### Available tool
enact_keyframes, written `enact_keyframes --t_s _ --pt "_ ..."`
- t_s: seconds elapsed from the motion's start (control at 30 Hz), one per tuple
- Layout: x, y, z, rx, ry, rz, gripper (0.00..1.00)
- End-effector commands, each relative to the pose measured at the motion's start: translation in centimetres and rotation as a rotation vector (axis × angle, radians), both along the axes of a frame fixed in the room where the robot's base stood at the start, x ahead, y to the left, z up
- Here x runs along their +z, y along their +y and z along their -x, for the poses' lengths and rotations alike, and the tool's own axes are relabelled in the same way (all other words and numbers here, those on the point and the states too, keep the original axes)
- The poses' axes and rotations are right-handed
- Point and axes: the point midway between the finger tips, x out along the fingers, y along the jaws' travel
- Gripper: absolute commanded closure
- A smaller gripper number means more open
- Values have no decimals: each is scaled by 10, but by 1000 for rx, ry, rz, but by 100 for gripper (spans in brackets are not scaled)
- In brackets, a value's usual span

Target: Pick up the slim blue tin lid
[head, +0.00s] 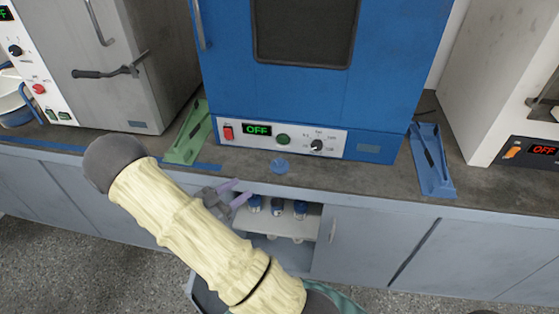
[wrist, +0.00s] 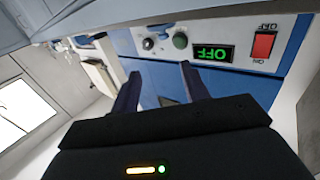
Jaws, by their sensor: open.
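A small flat blue disc, the slim blue tin lid (head: 280,166), lies on the dark worktop in front of the blue oven, near the worktop's front edge. My gripper (head: 239,191) is open and empty, with its purple fingers pointing right. In the head view it appears left of and below the lid, around the worktop's front edge and apart from the lid. In the wrist view the two dark fingers of my gripper (wrist: 161,72) are spread with nothing between them.
The blue oven (head: 300,95) stands behind the lid. A green stand (head: 187,135) is to the left and a blue stand (head: 431,160) to the right. Below is an open cupboard with a shelf (head: 290,225) holding several blue-topped jars. Worktop around the lid is clear.

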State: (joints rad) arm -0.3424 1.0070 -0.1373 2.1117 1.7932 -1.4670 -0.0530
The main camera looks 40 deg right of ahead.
Motion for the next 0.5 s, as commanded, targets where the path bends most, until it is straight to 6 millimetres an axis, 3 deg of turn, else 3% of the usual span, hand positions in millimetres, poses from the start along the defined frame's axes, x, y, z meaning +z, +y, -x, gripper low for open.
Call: enact_keyframes --t_s 0.3,0.5 --pt "0 -3 0 0 -1 -2 55" --pt "0 -29 -1 -3 1 -2 55"
